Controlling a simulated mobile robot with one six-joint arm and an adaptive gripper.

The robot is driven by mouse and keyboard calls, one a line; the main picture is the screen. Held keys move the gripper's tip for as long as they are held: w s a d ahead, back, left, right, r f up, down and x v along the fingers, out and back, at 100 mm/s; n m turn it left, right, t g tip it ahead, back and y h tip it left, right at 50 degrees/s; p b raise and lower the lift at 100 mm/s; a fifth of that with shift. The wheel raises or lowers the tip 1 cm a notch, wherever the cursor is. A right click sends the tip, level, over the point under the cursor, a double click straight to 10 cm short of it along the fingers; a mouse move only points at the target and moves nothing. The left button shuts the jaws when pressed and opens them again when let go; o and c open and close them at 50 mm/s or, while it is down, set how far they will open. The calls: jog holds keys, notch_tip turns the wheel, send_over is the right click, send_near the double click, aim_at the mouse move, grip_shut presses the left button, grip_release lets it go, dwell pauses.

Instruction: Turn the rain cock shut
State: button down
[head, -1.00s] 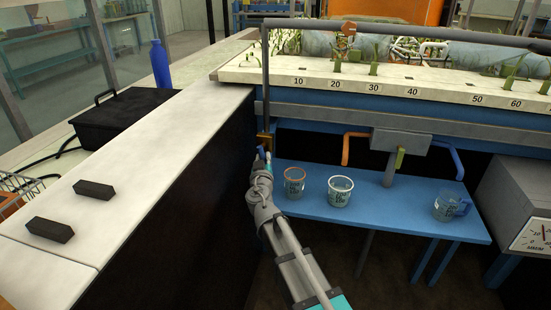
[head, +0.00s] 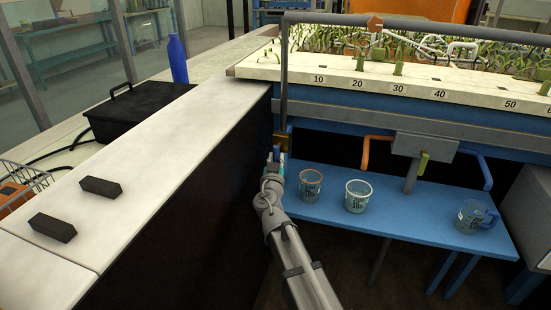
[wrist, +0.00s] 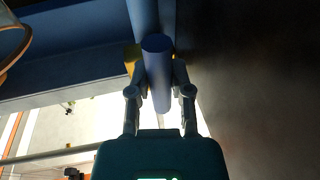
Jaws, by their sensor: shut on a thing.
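The rain cock has a brass body (head: 281,142) low on a grey upright pipe (head: 284,85), at the left end of the planted flume. Its blue lever (wrist: 157,72) lies between the two fingers of my gripper (wrist: 158,92) in the wrist view. Yellow brass (wrist: 131,58) shows behind the lever there. In the head view my gripper (head: 274,164) is at the cock, just below the brass, and mostly covers the lever. My gripper is shut on the lever. The lever's exact angle to the pipe is hard to tell.
A white-topped counter (head: 150,150) with a dark side stands close on the left. A blue bench (head: 400,222) on the right holds an orange-rimmed cup (head: 311,184), a white-rimmed cup (head: 357,196) and a blue-handled jug (head: 474,217).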

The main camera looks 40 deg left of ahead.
jog(key=shift+s, duration=0.15)
jog(key=c, duration=0.5)
grip_release()
jog(key=shift+c, duration=0.2)
jog(key=shift+r, duration=0.1)
